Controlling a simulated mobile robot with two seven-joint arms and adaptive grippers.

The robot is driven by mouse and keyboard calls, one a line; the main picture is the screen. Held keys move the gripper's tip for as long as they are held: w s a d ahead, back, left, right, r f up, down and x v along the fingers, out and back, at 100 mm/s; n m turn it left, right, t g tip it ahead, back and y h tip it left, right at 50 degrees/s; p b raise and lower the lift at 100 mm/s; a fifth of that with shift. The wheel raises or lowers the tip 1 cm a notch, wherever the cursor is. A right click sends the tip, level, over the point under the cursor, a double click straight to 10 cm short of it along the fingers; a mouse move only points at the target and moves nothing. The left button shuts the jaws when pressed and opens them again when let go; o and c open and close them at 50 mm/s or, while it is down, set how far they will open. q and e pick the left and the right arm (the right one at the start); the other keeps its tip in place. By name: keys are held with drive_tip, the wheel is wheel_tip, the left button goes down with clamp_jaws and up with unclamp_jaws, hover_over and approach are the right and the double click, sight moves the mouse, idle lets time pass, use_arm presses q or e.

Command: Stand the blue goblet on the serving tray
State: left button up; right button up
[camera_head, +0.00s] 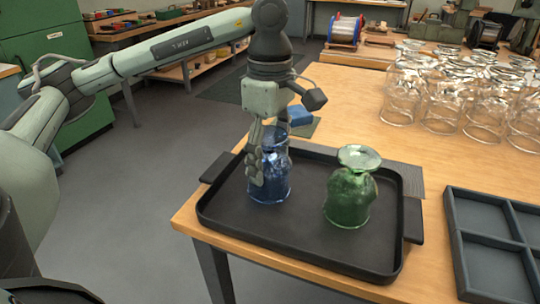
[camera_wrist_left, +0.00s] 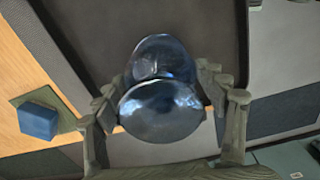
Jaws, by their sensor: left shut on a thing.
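The blue goblet (camera_head: 270,183) is upside down, mouth down and foot up, over the left part of the dark serving tray (camera_head: 300,240). Its lower rim looks at or very near the tray floor; I cannot tell if it touches. My left gripper (camera_head: 257,170) comes from above and is shut on the goblet, its fingers on either side and partly hiding it. In the left wrist view, the goblet (camera_wrist_left: 160,108) shows its round foot nearest the camera between the fingers (camera_wrist_left: 165,105).
A green goblet (camera_head: 350,197) stands upside down on the tray's right part. Several clear glasses (camera_head: 440,100) crowd the table behind right. A compartment box (camera_head: 495,243) lies at the right. A blue block (camera_head: 299,115) sits on a green mat behind the tray.

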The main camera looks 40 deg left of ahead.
sight(271, 134)
use_arm(q)
drive_tip(key=shift+f, duration=0.1)
drive_tip(key=o, duration=1.4)
drive_tip(key=shift+r, duration=0.3)
wheel_tip(271, 134, up, 7)
drive_tip(key=shift+r+p, duration=0.2)
drive_tip(key=shift+p, duration=0.2)
wheel_tip(271, 134, up, 4)
drive_tip(key=shift+r+p, duration=0.15)
drive_tip(key=shift+p, duration=0.65)
use_arm(e)
drive_tip(key=s+f, duration=0.3)
drive_tip(key=f, duration=0.3)
drive_tip(key=shift+d+f+g, duration=0.3)
drive_tip(key=shift+d, duration=0.1)
